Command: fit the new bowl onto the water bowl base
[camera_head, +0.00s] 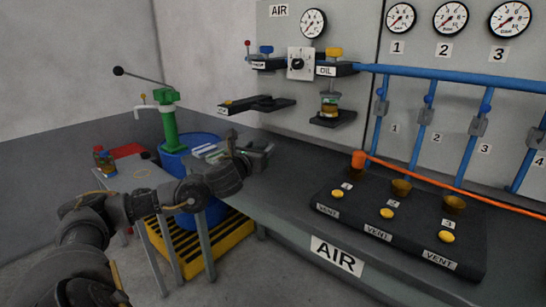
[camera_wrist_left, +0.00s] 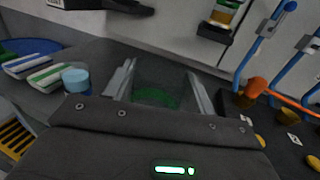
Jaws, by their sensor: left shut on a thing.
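My left gripper (camera_head: 262,151) is above the bench, below and slightly right of a dark bracket (camera_head: 262,104) on the wall panel. In the left wrist view, its two fingers (camera_wrist_left: 160,88) stand either side of a clear, see-through bowl (camera_wrist_left: 157,82) with green at its lower part, and are shut on it. The blue-knobbed head (camera_head: 266,60) on the wall pipe appears to be the water bowl base; its label is too small to read surely. It is above and apart from the gripper. My right gripper is not in view.
An oil unit (camera_head: 330,104) with an amber-filled bowl hangs to the right. A black block (camera_head: 330,200) with cups and yellow VENT buttons sits on the bench (camera_head: 285,215). An orange hose crosses at right. A blue drum (camera_head: 172,160) with a green pump stands left.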

